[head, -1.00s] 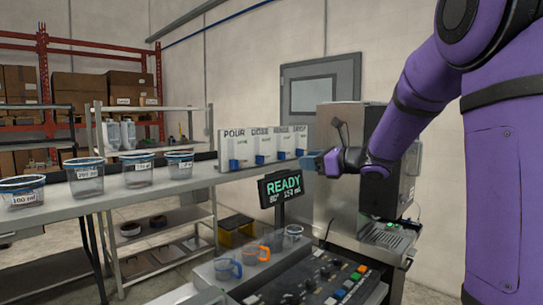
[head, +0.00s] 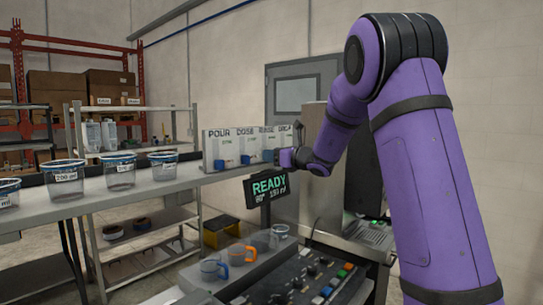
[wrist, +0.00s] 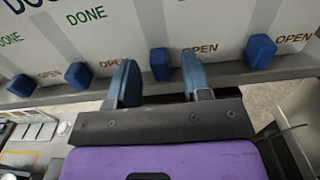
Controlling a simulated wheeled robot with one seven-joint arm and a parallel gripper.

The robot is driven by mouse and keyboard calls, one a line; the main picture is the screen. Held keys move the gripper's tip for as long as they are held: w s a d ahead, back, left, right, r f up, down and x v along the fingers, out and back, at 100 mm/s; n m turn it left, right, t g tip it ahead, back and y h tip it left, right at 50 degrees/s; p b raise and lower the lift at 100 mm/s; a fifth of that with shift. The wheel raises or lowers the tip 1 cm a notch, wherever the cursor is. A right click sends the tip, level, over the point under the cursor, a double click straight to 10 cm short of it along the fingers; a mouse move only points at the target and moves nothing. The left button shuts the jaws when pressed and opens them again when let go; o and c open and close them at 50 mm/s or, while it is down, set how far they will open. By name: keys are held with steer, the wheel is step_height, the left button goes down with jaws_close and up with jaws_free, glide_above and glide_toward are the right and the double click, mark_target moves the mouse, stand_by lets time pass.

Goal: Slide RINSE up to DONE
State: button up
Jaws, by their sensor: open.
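My gripper (wrist: 159,82) is open, with one blue finger on each side of that knob. The fingers look apart from it; how deep they reach I cannot tell. In the head view my gripper (head: 285,157) is at the panel's right part and hides the lower DROP column. RINSE's DONE mark is not readable in the wrist view.
The POUR knob (wrist: 22,85), DOSE knob (wrist: 78,75) and DROP knob (wrist: 260,51) also sit low beside OPEN. Labelled cups (head: 119,171) stand on the shelf to the left. A READY display (head: 267,189) hangs just below my gripper, above a button console (head: 320,275).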

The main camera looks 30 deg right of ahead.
mark_target(264, 135)
steer(key=shift+w+a, duration=0.25)
steer(key=shift+w, duration=0.2)
jaws_close()
steer(key=shift+r, duration=3.1)
jaws_free()
steer(key=shift+s+d, duration=0.1)
steer(key=v, duration=1)
steer(key=shift+s, duration=0.3)
steer(key=shift+d+f, duration=0.1)
